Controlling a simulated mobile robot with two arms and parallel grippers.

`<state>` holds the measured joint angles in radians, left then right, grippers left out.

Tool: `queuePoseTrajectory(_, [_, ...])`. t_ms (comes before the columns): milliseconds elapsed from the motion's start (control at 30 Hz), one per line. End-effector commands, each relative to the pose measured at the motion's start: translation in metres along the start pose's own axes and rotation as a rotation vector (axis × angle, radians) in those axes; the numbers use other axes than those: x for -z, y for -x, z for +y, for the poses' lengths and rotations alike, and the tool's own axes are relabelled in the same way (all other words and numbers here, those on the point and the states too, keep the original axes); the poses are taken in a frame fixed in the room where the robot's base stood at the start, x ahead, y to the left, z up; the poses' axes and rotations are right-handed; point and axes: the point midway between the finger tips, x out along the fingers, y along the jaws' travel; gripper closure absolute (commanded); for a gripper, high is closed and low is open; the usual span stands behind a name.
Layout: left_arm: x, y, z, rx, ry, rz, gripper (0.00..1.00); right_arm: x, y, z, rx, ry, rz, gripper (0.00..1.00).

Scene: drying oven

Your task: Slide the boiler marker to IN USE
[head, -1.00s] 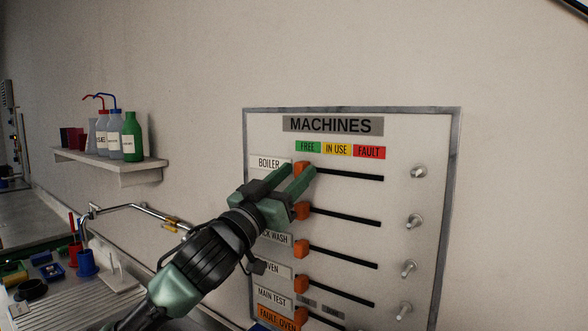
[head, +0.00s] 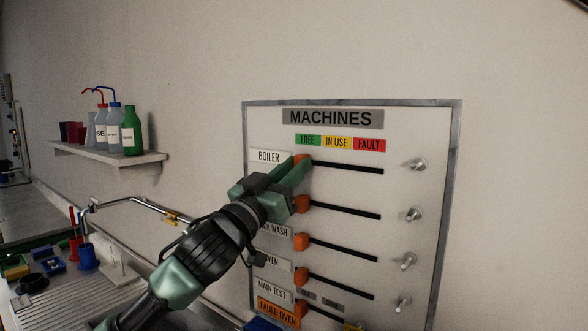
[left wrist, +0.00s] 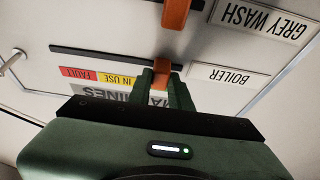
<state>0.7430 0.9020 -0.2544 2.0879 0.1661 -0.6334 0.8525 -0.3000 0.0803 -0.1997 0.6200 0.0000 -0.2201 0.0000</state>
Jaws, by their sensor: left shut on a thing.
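The MACHINES board (head: 420,130) hangs on the wall with a BOILER label (head: 268,156) at the top row. The boiler marker (head: 300,158) is orange and sits at the left end of its black slot (head: 350,167), under the green FREE label (head: 308,141). The yellow IN USE label (head: 336,142) is to its right, then red FAULT (head: 369,145). My left gripper (head: 300,168) is shut on the boiler marker; the left wrist view also shows the orange marker (left wrist: 161,72) between its fingers (left wrist: 160,85). My right gripper is not in view.
Several other orange markers, such as the one just below (head: 301,204), sit at the left ends of lower slots. Metal pegs (head: 416,164) stick out along the board's right side. A shelf (head: 110,152) with bottles is at left, above a sink counter (head: 60,300).

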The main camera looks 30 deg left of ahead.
Motion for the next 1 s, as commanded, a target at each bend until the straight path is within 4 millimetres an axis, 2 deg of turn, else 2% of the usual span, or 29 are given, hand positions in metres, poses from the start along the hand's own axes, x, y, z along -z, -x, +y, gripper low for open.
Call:
queuePoseTrajectory(867, [0.0002, -0.0001, -0.0007, 0.002, -0.001, 0.000, 1.00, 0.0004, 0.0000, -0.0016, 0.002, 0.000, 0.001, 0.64])
queuePoseTrajectory(1000, [0.0007, -0.0005, 0.0077, -0.002, 0.001, 0.001, 1.00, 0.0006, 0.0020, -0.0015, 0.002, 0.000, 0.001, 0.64])
